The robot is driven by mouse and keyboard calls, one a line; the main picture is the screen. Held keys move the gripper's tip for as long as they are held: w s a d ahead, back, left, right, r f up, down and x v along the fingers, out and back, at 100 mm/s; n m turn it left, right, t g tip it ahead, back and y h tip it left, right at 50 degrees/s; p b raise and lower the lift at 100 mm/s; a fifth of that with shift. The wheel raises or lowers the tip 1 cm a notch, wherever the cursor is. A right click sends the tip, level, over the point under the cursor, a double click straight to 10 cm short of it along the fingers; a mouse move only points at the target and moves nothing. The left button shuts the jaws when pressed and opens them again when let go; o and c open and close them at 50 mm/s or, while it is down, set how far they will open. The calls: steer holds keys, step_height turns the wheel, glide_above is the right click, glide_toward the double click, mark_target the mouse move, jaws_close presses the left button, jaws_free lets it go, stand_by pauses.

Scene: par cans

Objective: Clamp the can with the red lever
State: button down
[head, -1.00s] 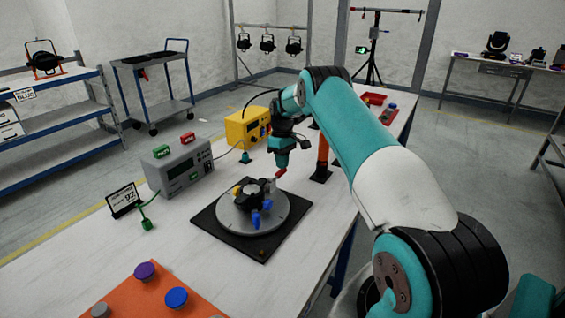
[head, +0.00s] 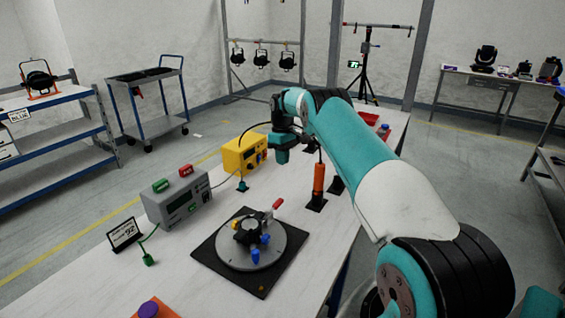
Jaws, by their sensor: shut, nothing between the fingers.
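A small black can (head: 249,231) sits in the middle of a grey round plate (head: 235,261) on a black square base (head: 262,289). A red lever (head: 278,204) sticks up at the plate's far right side, tilted to the right. Blue knobs (head: 255,256) are at the plate's near side, and a small yellow part shows beside the can. My gripper (head: 281,157) points down above the table, beyond the red lever and apart from it. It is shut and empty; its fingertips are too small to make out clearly.
A grey meter box (head: 178,205) and a yellow box (head: 243,154) stand left of and behind the plate. An orange upright cylinder (head: 319,180) stands right of my gripper. A small sign (head: 124,235) is at the table's left edge.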

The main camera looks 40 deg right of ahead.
steer(key=shift+w+d+r+p, duration=0.15)
steer(key=shift+w+r+p, duration=0.1)
steer(key=shift+r+p, duration=0.3)
steer(key=a+r+n, duration=0.1)
steer(key=a+r, duration=1.2)
steer(key=a, duration=0.3)
steer(key=s+a+r+n+t, duration=0.1)
steer(key=s+a+r, duration=0.35)
steer(key=a, duration=0.25)
steer(key=s+a+r+n, duration=0.1)
steer(key=s+a+r, duration=0.2)
steer(key=s+a, duration=0.35)
steer(key=s+a+y, duration=0.1)
steer(key=s+a, duration=0.2)
steer(key=s, duration=0.6)
steer(key=s+a+y, duration=0.1)
steer(key=s+a, duration=0.3)
steer(key=s, duration=0.5)
steer(key=s+a+n, duration=0.1)
steer(key=s+a, duration=0.3)
steer(key=s, duration=0.6)
steer(key=shift+a+y, duration=0.25)
steer(key=shift+y, duration=0.15)
